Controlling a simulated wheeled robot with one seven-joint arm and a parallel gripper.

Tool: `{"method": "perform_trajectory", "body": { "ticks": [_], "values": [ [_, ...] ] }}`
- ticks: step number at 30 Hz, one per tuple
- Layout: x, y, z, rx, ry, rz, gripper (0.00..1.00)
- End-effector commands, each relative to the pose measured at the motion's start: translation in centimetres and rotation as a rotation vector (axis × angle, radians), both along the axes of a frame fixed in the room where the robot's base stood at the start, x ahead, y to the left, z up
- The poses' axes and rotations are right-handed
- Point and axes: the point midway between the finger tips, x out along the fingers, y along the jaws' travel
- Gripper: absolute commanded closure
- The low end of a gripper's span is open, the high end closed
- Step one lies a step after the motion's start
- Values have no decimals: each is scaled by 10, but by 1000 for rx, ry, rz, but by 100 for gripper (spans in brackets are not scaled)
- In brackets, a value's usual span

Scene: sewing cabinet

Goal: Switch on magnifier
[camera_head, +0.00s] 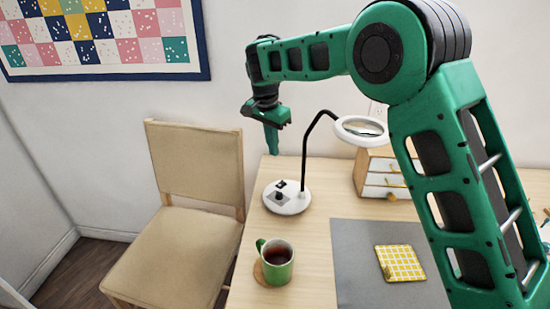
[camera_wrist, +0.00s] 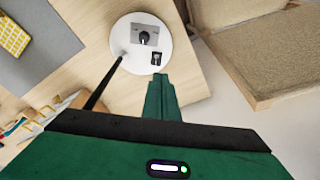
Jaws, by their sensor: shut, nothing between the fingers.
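The magnifier (camera_head: 361,131) has a white ring head on a thin black bent arm. Its round white base (camera_head: 287,198) stands on the table near the left edge. The base carries a grey plate with a black knob (camera_wrist: 144,38) and a small black rocker switch (camera_wrist: 156,59), both clear in the wrist view. My gripper (camera_head: 271,138) is shut and empty, above and behind the base in the head view. In the wrist view my green fingers (camera_wrist: 161,92) point toward the base, just below the rocker switch in the picture. I cannot tell the exact gap.
A green mug (camera_head: 279,271) with dark drink stands on a coaster at the front left. A small drawer unit (camera_head: 372,176) stands behind. A grey mat (camera_head: 350,260) holds a yellow checked cloth (camera_head: 400,262). A chair (camera_head: 190,230) stands left of the table (camera_head: 318,220).

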Motion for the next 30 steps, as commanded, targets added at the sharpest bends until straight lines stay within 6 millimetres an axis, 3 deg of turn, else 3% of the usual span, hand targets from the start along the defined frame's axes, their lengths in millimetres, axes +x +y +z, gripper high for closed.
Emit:
{"method": "perform_trajectory", "body": {
  "ticks": [14,22,30],
  "values": [
    [-1,-1,8,-1,0,-2,100],
    [3,-17,10,-18,-28,-1,100],
    [4,-17,9,-19,-28,-1,100]
  ]
}}
